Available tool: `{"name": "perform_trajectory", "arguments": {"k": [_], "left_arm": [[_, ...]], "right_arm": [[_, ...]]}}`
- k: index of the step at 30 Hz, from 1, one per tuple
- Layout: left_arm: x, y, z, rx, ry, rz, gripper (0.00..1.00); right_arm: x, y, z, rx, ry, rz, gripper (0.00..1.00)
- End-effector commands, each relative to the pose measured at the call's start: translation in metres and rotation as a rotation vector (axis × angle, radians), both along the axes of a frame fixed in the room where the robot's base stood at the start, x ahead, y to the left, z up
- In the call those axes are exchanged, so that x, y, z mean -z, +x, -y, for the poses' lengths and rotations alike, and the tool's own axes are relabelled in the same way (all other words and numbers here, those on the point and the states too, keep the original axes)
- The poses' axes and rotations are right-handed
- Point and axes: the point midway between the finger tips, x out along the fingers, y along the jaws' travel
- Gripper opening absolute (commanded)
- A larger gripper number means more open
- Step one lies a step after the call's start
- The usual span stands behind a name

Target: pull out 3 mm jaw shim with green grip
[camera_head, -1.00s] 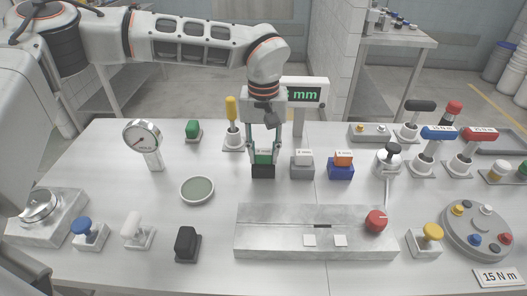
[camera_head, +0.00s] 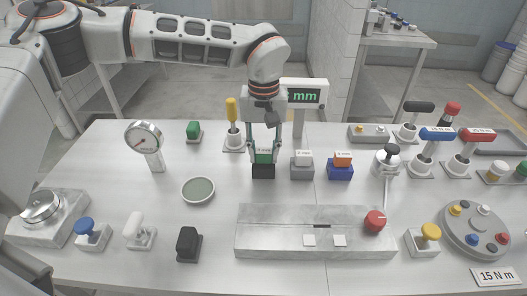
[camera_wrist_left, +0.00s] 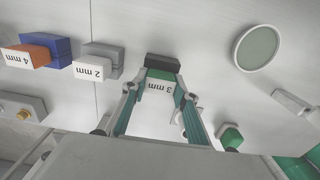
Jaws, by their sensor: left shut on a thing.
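The 3 mm jaw shim with the green grip (camera_head: 263,157) sits in a black holder (camera_head: 263,172) in the middle of the table. It also shows in the left wrist view (camera_wrist_left: 160,76), with its white "3 mm" label upside down and the black holder (camera_wrist_left: 163,61) beyond it. My left gripper (camera_head: 263,153) points down and is shut on the green grip, one finger on each side. In the left wrist view the fingers (camera_wrist_left: 158,92) flank the label. The shim's lower part is hidden in the holder. My right gripper is not in view.
To the right stand the grey 2 mm block (camera_head: 302,165) and the orange 4 mm shim in a blue holder (camera_head: 341,168). A yellow-handled tool (camera_head: 232,115) and a display post (camera_head: 305,95) stand behind. A round green dish (camera_head: 198,190) lies front left; a metal fixture (camera_head: 315,235) is in front.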

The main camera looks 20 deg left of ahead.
Motion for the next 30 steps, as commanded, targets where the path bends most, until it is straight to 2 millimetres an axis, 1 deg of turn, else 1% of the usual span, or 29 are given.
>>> {"name": "perform_trajectory", "arguments": {"k": [4, 12, 25, 30], "left_arm": [[-0.0025, 0.0000, 0.0001, 0.000, 0.000, 0.001, 0.03], [-0.0054, 0.0000, 0.0001, 0.000, 0.000, 0.000, 0.03], [-0.0059, 0.0001, 0.0001, 0.000, 0.000, 0.000, 0.03], [-0.0112, 0.0001, 0.0001, 0.000, 0.001, 0.002, 0.03]], "right_arm": [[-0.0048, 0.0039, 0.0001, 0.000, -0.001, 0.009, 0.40], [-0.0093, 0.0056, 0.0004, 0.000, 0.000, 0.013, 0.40], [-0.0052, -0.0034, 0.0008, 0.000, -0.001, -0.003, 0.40], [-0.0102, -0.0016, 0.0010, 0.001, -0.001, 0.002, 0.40]]}}
